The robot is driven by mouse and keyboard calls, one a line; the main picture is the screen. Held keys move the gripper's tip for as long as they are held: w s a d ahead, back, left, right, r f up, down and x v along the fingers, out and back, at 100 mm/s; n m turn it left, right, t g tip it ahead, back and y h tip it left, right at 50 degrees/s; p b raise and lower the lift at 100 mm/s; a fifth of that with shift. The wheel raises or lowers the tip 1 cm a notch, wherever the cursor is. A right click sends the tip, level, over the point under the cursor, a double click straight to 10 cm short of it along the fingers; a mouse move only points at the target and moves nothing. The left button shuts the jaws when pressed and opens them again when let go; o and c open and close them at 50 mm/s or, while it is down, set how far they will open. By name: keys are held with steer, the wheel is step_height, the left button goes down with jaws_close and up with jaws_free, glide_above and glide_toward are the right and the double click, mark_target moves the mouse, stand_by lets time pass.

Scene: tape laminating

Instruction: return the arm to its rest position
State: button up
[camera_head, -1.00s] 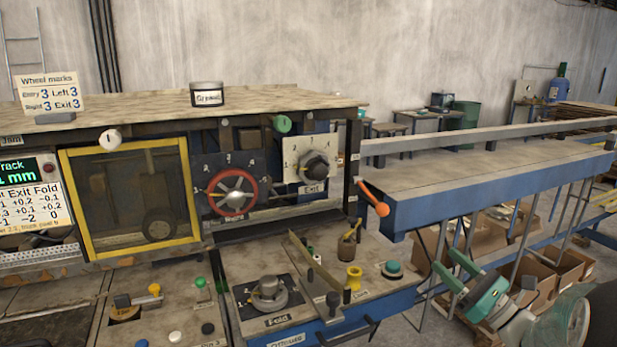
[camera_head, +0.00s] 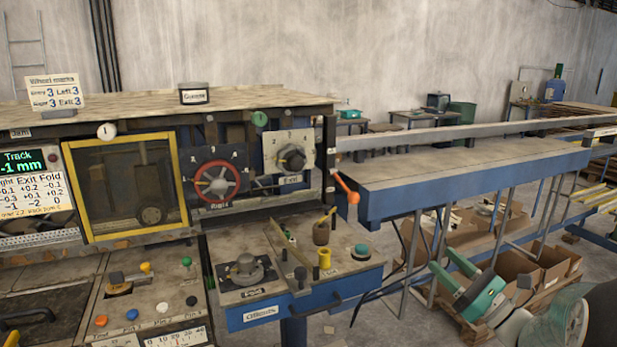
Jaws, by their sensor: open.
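My gripper (camera_head: 441,257), with green fingers, shows at the lower right. Its two fingers point to the upper left and stand apart, with nothing visible between them. My arm (camera_head: 568,320) is folded low at the right edge, partly cut off by the frame. The gripper is right of the machine's control shelf (camera_head: 345,268) and appears below the long blue-edged table (camera_head: 470,180). It touches nothing that I can make out.
The machine has a yellow-framed window (camera_head: 73,200), a red handwheel (camera_head: 236,180), an exit dial (camera_head: 272,150) and an orange-tipped lever (camera_head: 350,194). Cardboard boxes (camera_head: 548,262) lie beneath the long table. Bare floor (camera_head: 390,325) shows between the shelf and my gripper.

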steer(key=s+a+f+n+g+h, duration=0.1)
steer(key=s+a+n+g, duration=0.55)
steer(key=a, duration=0.35)
steer(key=s+a+f+n+g+h, duration=0.1)
steer(key=s+a+n+g, duration=0.55)
steer(key=a, duration=0.25)
steer(key=s+f+n+g+h, duration=0.2)
steer(key=s+f+n+h, duration=0.25)
steer(key=s+n, duration=0.2)
steer(key=s+d+r+n+t+h, duration=0.1)
steer(key=s+d+n+t+h, duration=0.2)
steer(key=s+d+n+h, duration=0.2)
steer(key=n+h, duration=0.3)
steer(key=shift+r, duration=0.4)
